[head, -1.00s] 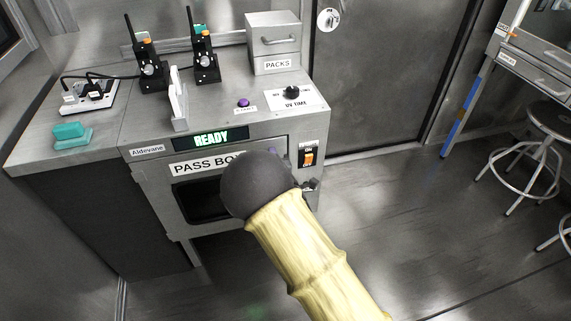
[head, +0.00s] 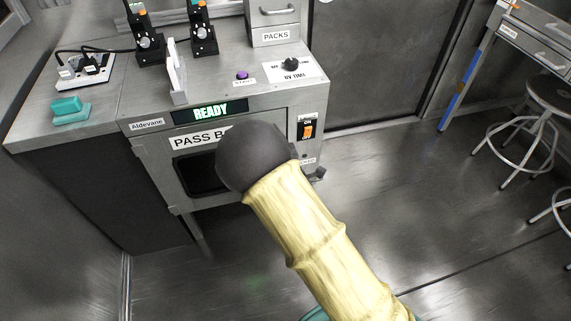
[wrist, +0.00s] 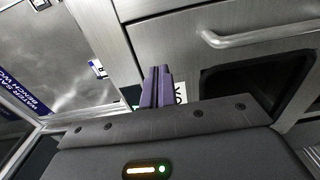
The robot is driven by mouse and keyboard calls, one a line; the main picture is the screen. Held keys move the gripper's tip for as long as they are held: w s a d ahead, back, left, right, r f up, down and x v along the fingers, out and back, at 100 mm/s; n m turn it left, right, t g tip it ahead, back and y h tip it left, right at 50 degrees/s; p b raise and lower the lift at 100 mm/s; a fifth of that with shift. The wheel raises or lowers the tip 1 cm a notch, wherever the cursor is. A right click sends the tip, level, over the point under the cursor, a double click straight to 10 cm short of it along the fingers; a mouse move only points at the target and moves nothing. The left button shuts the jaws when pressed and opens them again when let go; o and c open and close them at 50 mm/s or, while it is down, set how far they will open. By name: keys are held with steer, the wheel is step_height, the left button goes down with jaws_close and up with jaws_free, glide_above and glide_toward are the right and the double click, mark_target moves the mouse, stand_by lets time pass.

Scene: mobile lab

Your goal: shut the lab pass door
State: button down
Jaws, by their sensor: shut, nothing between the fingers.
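The pass box (head: 150,165) is a grey metal cabinet with a lit READY display (head: 211,110) and a PASS BOX label (head: 190,138), partly covered by my arm. Below the label is a dark, round-cornered window or opening (head: 197,174). My arm hides the right part of the front, so I cannot tell from the head view how far the door stands open. The wrist view shows a metal panel with a bar handle (wrist: 260,38) and a dark recess (wrist: 262,82). My gripper (wrist: 157,72) has its purple fingers together, empty, close to the panel; contact is unclear.
Stools (head: 545,100) stand at right. Open floor lies right of the cabinet.

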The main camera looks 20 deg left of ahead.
steer(key=v, duration=0.7)
steer(key=shift+d+p, duration=0.2)
steer(key=shift+p, duration=0.1)
steer(key=shift+s+d, duration=0.1)
steer(key=shift+d, duration=0.05)
